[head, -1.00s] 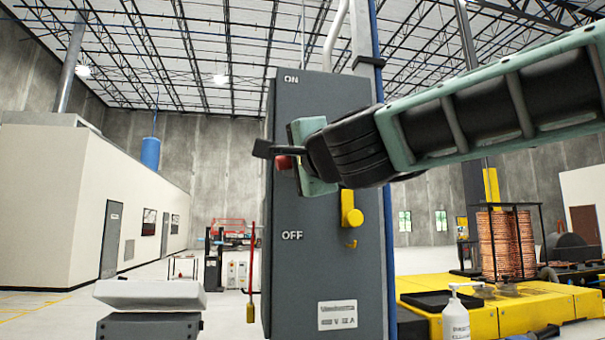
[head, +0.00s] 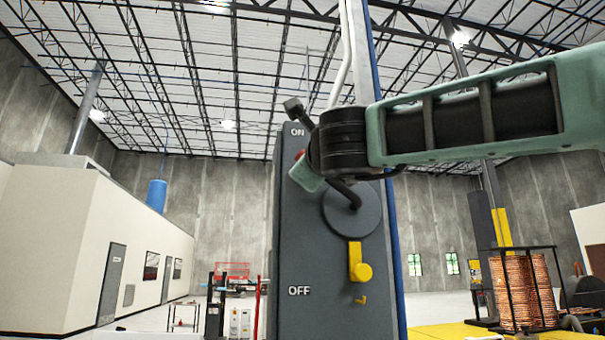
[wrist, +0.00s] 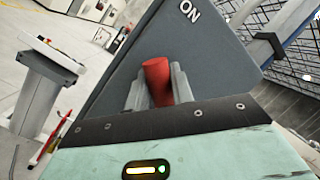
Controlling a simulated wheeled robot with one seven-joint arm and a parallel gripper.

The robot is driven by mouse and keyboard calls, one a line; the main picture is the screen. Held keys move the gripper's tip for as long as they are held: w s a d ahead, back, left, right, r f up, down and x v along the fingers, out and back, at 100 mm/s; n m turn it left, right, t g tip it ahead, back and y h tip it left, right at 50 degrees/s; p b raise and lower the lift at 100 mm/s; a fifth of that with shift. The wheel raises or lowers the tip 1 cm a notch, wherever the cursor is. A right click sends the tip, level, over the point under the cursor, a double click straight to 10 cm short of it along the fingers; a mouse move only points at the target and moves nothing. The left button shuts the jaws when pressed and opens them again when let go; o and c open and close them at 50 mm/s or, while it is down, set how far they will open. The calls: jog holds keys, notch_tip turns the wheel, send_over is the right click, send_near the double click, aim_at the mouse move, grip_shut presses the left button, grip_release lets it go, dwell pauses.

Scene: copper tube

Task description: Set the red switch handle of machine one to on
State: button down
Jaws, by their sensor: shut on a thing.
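The grey switch box (head: 315,260) stands upright ahead of me, with ON above and OFF below on its front. A round dark hub (head: 352,209) sits on its face, with a dark lever arm running up and left from it. The red handle (wrist: 158,82) is between my gripper's fingers (wrist: 160,92) in the wrist view, close to the ON lettering. My gripper (head: 302,158) is shut on it. In the head view only a small bit of red shows, and my wrist hides most of the handle.
A yellow latch (head: 358,262) sticks out of the box below the hub. A blue pipe (head: 397,255) runs along its right side. Copper coils (head: 520,290) stand at the right. In the wrist view a grey pedestal (wrist: 42,85) stands at the left.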

jog(key=shift+w+d+r+m+h, duration=0.15)
jog(key=shift+d+r+m+h, duration=0.4)
jog(key=shift+m, duration=0.55)
jog(key=shift+d+r, duration=0.1)
jog(key=shift+r, duration=0.05)
jog(key=c, duration=1.2)
grip_release()
jog(key=shift+s+f, duration=0.2)
jog(key=shift+s, duration=0.05)
jog(key=b+v, duration=0.5)
jog(key=v, duration=1.1)
jog(key=shift+s+d+f+b, duration=0.15)
jog(key=shift+s+d+b, duration=0.05)
jog(key=shift+s+b, duration=0.15)
